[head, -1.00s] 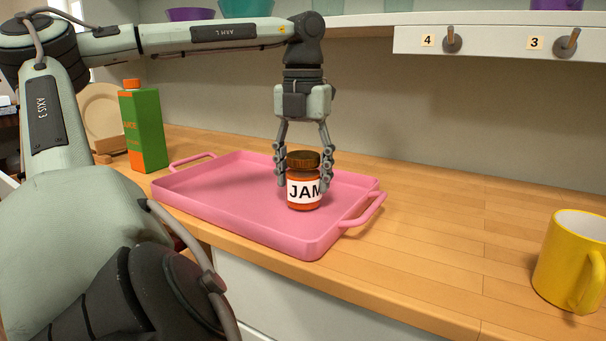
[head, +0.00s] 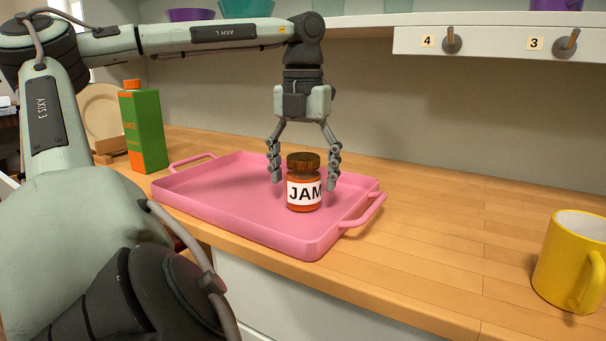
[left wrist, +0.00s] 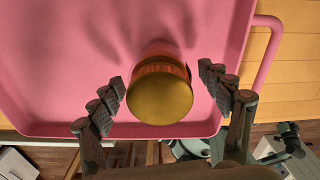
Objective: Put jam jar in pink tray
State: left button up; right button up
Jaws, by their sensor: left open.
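The jam jar (head: 304,191), with a brown-gold lid and a white JAM label, stands upright in the pink tray (head: 215,200), towards its right end. The pink tray lies on the wooden counter. My left gripper (head: 304,180) is open around the jar, with a finger on either side and a gap to each. In the left wrist view the jar's lid (left wrist: 160,97) sits between the spread fingers (left wrist: 167,90), with the tray floor (left wrist: 60,60) under it. My right gripper is not in view.
A green and orange juice carton (head: 145,130) stands behind the tray's left end. A yellow mug (head: 570,260) stands at the counter's right front. The counter between tray and mug is clear.

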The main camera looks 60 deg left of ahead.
pick_arm(q)
notch_tip(320, 180, up, 12)
jog(key=shift+r+p, duration=0.1)
jog(key=shift+p, duration=0.7)
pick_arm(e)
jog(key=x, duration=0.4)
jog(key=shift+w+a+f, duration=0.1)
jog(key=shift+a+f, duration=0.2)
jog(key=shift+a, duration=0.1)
